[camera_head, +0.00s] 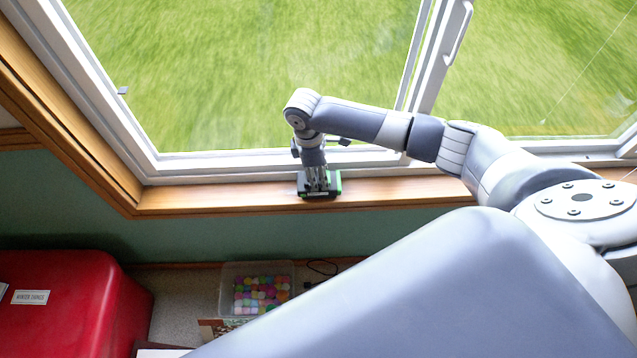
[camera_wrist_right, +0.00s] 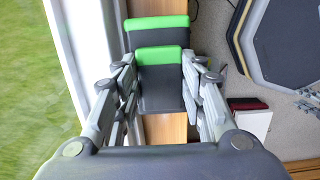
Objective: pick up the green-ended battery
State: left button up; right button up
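A dark block with green ends, the battery (camera_head: 319,192), is on the wooden window sill under my right gripper. In the right wrist view it shows as a dark body with a green band (camera_wrist_right: 160,55) between the fingers. Just beyond it is a wider dark part with another green band (camera_wrist_right: 158,22); I cannot tell whether this is the same object. My right gripper (camera_head: 319,182) points down at the block, with its fingers on both sides of it. Whether the fingers press on it is not clear. My left gripper is not in view.
The window frame and glass (camera_head: 250,165) stand close behind the sill (camera_head: 400,191). Below are a red cabinet (camera_head: 70,305) at the left and a clear bin of colourful balls (camera_head: 262,290) on the floor. The sill to the right of the gripper is bare.

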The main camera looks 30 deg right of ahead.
grip_shut()
jog(key=shift+r, duration=0.15)
